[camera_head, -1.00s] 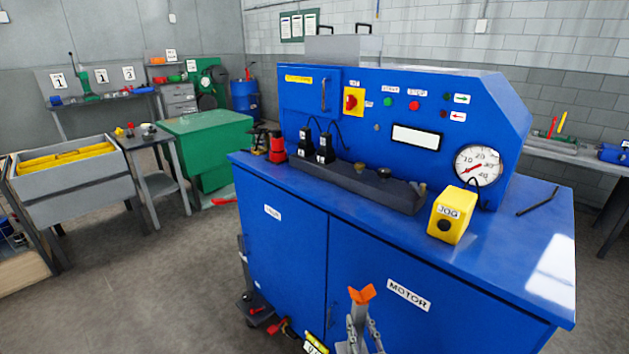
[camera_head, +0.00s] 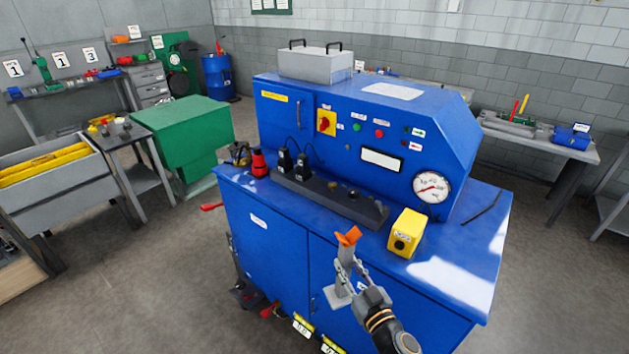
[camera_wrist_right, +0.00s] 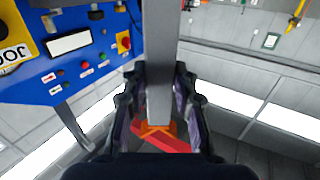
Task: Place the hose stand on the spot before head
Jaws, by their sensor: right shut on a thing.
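The hose stand (camera_head: 343,262) is a grey post with an orange V-shaped top and a flat square foot. It stands upright in the air in front of the blue machine's cabinet. My right gripper (camera_head: 352,269) is shut on its post, below the orange top. In the right wrist view the post (camera_wrist_right: 159,60) runs between the two dark fingers (camera_wrist_right: 158,98), with the orange top beyond them. The blue machine (camera_head: 285,237) has a worktop with a long dark block (camera_head: 325,196) on it. I cannot identify the spot before the head. My left gripper is not in view.
A yellow jog box (camera_head: 407,233) stands on the worktop, right of the stand's top. A gauge (camera_head: 431,187) is behind it, and a thin black rod (camera_head: 482,208) lies at the right. The worktop's front right is bare. A red bottle-like thing (camera_head: 259,163) stands at the left.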

